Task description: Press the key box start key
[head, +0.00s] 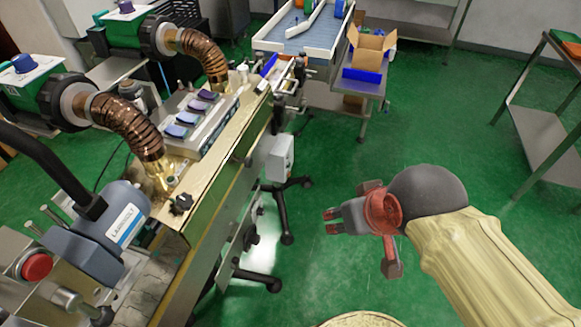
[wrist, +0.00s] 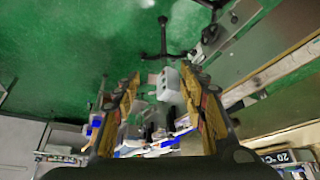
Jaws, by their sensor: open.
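A small light grey box (head: 280,158), which looks like the key box, hangs on the side of the long machine. Its keys are too small to tell apart, and I cannot tell which is the start key. It also shows in the wrist view, where the same-looking grey box (wrist: 168,85) lies between my fingers, some distance beyond them. My gripper (head: 331,221) is open and empty, to the right of and below the box in the head view, pointing left. In the wrist view my gripper (wrist: 163,100) shows its two fingers apart, touching nothing.
The long machine (head: 225,165) carries copper hoses (head: 203,55) and has wheeled legs (head: 285,215) below the box. A red button (head: 36,266) sits at lower left. A side table (head: 345,83) holds a cardboard box (head: 368,50). Green floor (head: 440,120) is clear around my arm.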

